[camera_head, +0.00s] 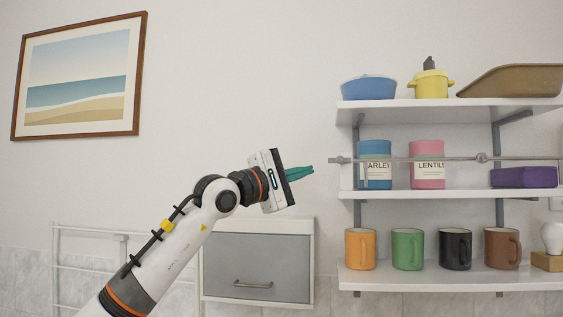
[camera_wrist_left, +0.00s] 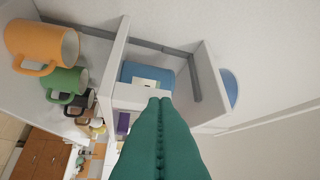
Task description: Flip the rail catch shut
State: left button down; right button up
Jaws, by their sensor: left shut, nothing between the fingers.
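A thin grey rail (camera_head: 440,158) runs across the front of the middle shelf, with its left end fitting (camera_head: 339,160) just past the shelf's left side. A round fitting (camera_head: 481,157) sits further right on it. I cannot tell clearly which small part is the catch or how it stands. My left gripper (camera_head: 312,170) is shut and empty, its green fingers pointing right, a little left of and slightly below the rail's left end and apart from it in the picture. In the left wrist view the shut green fingers (camera_wrist_left: 160,102) point toward the shelves. My right gripper is not in view.
The middle shelf (camera_head: 430,194) holds a blue canister (camera_head: 375,150), a pink canister (camera_head: 427,150) and a purple box (camera_head: 523,177). Several mugs stand below, including an orange mug (camera_head: 360,249). A grey-fronted cabinet (camera_head: 258,270) hangs below my gripper. Bare wall lies above it.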

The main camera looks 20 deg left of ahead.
aim_at(337, 162)
pick_arm(q)
jog(key=d, duration=0.1)
jog(key=w+d+r+p, duration=0.1)
jog(key=d, duration=0.1)
jog(key=shift+w+d+r+p, duration=0.1)
jog(key=shift+w+r+p, duration=0.15)
jog(key=shift+w+p, duration=0.1)
jog(key=shift+d, duration=0.4)
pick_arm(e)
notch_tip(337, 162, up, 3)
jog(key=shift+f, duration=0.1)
pick_arm(q)
jog(key=shift+w, duration=0.1)
jog(key=shift+d, duration=0.2)
jog(key=shift+w+d+f+b, duration=0.1)
jog(key=shift+w+d+b, duration=0.15)
jog(key=shift+d+b, duration=0.55)
jog(key=shift+d+p, duration=0.3)
jog(key=shift+d, duration=0.1)
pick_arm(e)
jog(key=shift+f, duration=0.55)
